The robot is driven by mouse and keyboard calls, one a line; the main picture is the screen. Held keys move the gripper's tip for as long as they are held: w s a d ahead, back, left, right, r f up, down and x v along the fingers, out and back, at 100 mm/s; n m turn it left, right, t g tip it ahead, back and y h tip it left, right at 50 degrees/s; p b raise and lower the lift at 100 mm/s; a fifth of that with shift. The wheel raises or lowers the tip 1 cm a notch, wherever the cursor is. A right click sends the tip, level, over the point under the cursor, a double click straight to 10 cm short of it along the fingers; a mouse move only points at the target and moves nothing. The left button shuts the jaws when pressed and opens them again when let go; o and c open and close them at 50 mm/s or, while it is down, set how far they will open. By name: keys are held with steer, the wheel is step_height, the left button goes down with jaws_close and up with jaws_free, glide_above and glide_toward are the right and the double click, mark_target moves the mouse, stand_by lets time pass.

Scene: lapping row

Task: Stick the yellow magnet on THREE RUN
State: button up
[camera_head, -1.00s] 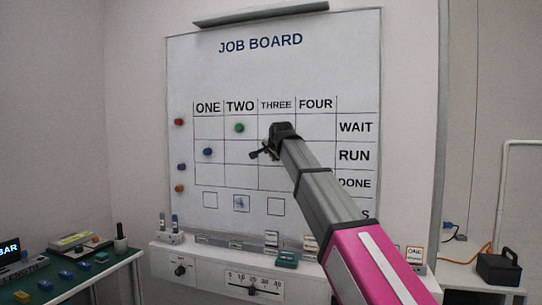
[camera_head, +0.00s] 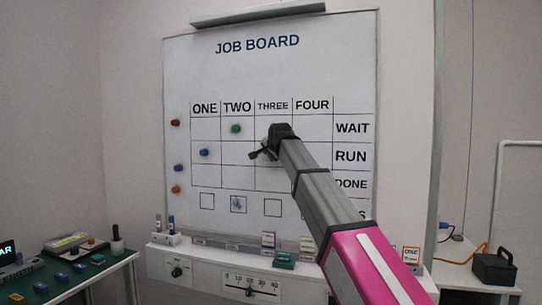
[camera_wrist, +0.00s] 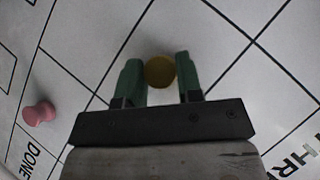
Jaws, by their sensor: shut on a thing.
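The yellow magnet (camera_wrist: 160,72) sits between the two green fingers of my gripper (camera_wrist: 161,80) in the wrist view, and the gripper is shut on it. In the head view my gripper (camera_head: 264,152) is at the job board (camera_head: 260,75), over column THREE in the RUN row. The yellow magnet cannot be made out there. I cannot tell whether it touches the board. My arm covers part of columns THREE and FOUR.
A green magnet (camera_head: 236,128) is in TWO, WAIT, and a blue one (camera_head: 204,152) in ONE, RUN. Several magnets line the board's left edge. A pink magnet (camera_wrist: 38,113) shows near DONE in the wrist view. A ledge (camera_head: 200,262) runs below the board.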

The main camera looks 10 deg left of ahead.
steer(key=o, duration=1)
